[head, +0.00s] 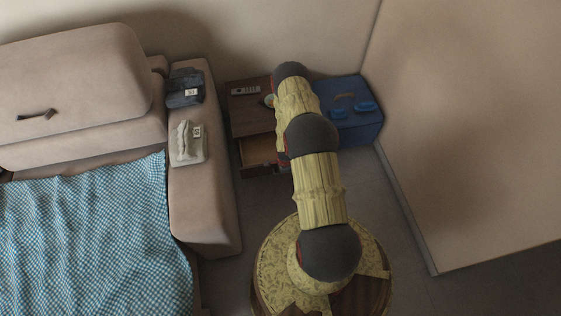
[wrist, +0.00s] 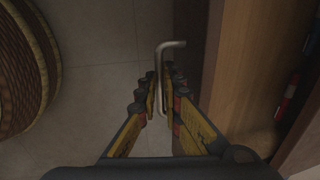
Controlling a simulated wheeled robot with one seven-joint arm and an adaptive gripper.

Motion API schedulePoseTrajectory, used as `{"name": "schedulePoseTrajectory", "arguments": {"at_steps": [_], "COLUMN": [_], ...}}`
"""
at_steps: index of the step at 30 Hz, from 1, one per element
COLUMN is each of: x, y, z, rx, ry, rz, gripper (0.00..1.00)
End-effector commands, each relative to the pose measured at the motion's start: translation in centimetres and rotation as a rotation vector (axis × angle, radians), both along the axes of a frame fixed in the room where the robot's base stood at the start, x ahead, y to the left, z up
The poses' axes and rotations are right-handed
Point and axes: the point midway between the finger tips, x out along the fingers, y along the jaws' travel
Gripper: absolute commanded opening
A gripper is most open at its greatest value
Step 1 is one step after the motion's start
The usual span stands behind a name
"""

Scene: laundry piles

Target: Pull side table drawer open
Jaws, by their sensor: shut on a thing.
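The brown side table (head: 249,117) stands against the back wall, just right of the couch arm. Its drawer (head: 258,151) is pulled partly out, and its pale inside shows in the head view. In the wrist view, the drawer (wrist: 246,70) shows its wooden inside at the right. A bent metal handle (wrist: 171,45) sits between my gripper's fingers. My gripper (wrist: 160,103) is shut on this handle. In the head view my arm hides the gripper and the right part of the drawer.
A blue box (head: 362,133) with blue items on top stands right of the table. The beige couch (head: 206,215) bears folded dark clothing (head: 185,88) and light clothing (head: 187,143). A red object (wrist: 288,98) lies inside the drawer. Open floor (head: 262,199) lies in front of the table.

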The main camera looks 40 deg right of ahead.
Motion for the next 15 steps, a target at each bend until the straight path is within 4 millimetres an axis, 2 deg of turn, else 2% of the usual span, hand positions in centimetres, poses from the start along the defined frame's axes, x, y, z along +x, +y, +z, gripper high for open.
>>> {"name": "schedulePoseTrajectory", "arguments": {"at_steps": [1, 6, 15], "x": [-1.6, -4.4, -7.0], "y": [0.8, 2.6, 4.2], "z": [0.0, -0.1, -0.2], "rx": [0.006, 0.006, 0.003], "ry": [0.009, 0.008, 0.006], "rz": [-0.003, -0.004, -0.003], "gripper": [0.0, 0.0, 0.0]}}
